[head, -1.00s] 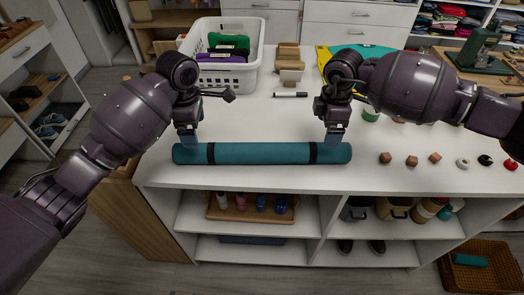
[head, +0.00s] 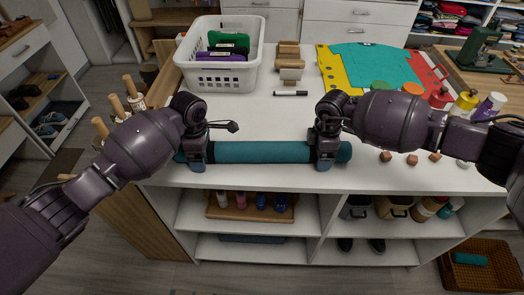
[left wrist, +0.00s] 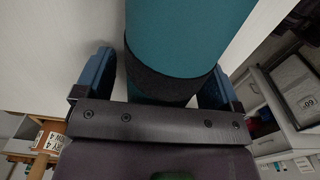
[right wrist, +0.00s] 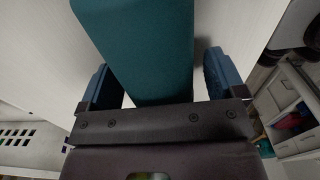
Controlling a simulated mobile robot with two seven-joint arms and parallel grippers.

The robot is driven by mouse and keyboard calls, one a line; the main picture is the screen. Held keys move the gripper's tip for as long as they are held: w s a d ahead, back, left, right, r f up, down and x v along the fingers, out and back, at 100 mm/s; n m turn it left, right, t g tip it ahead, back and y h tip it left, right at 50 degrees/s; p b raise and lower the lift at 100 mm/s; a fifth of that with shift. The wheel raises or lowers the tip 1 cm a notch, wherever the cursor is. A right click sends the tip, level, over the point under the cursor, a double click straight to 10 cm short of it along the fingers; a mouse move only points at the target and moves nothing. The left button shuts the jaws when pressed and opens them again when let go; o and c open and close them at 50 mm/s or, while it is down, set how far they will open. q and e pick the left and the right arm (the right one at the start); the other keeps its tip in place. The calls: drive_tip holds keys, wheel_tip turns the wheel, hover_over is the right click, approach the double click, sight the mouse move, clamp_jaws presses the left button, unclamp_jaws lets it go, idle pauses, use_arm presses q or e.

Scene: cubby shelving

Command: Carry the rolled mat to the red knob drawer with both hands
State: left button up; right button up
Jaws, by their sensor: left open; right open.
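The rolled mat (head: 262,152), teal with dark bands, lies lengthwise along the front of the white counter. My left gripper (head: 197,162) is at the mat's left end, and my right gripper (head: 326,160) is near its right end. In the left wrist view the open fingers of the left gripper (left wrist: 160,82) stand either side of the mat (left wrist: 185,30) near a dark band. In the right wrist view the open fingers of the right gripper (right wrist: 160,82) straddle the mat (right wrist: 140,45). No drawer with a red knob can be made out.
On the counter (head: 250,115) are a white basket (head: 225,76) with folded cloths, wooden blocks (head: 289,62), a marker (head: 291,93) and a teal-and-yellow board (head: 375,65). Bottles (head: 463,103) stand at the right. Open shelves (head: 300,228) lie below; a wicker basket (head: 480,265) is on the floor.

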use_arm(q)
drive_tip(key=shift+c, duration=0.3)
use_arm(e)
drive_tip(key=shift+f, duration=0.1)
drive_tip(key=shift+c, duration=0.3)
use_arm(q)
drive_tip(key=c, duration=1.4)
use_arm(e)
drive_tip(key=c, duration=1.4)
